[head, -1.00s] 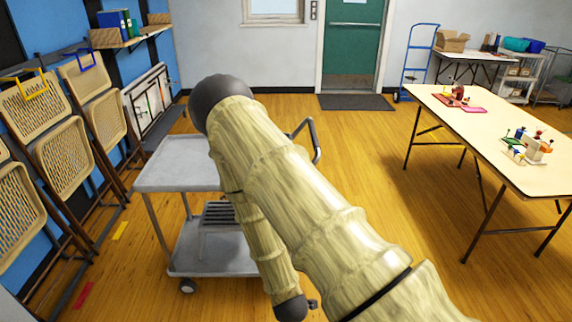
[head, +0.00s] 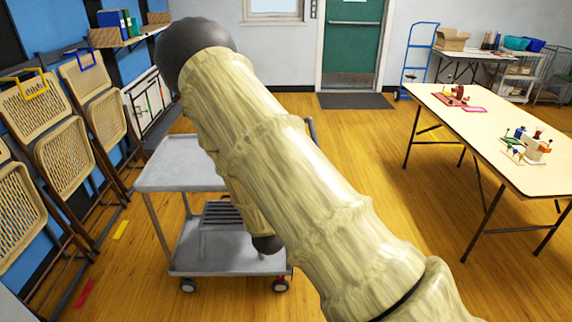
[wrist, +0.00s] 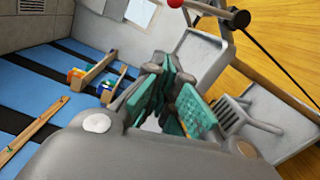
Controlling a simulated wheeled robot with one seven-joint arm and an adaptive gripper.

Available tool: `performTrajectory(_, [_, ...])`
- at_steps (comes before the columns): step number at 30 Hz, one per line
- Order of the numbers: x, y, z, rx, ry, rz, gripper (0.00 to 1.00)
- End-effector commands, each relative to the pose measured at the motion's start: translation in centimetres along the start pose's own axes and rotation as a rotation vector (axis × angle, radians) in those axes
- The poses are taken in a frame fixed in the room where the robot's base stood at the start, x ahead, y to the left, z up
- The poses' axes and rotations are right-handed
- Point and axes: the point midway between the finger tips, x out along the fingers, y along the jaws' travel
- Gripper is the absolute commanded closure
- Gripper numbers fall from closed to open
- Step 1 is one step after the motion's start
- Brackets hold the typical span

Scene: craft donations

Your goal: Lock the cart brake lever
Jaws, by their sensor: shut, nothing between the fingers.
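The grey two-shelf cart (head: 180,172) stands left of centre in the head view, partly behind my arm. A small red part (head: 280,279) shows at its near right caster; its lever position is too small to tell. In the wrist view a red round knob (wrist: 177,3) is cut by the top edge, beside a grey bar with a dark end (wrist: 238,18). I cannot tell whether this is the brake lever. My gripper (wrist: 165,95), with teal finger pads, is shut and empty, apart from the knob. My arm hides the gripper in the head view.
A grey slatted step stool (head: 222,214) sits on the cart's lower shelf. Folded chairs (head: 62,155) lean along the left wall. A long table (head: 505,140) with small craft pieces stands at right. Wooden floor (head: 375,170) is open between cart and table.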

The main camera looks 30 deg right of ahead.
Motion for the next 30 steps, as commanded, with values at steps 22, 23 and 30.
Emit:
performTrajectory(22, [9.2,0.1,0.1,0.004,-0.001,-0.001,1.00])
performTrajectory(23, [9.7,0.1,0.1,0.004,-0.001,-0.002,1.00])
performTrajectory(30, [10.6,0.1,2.4,0.002,-0.001,-0.003,1.00])
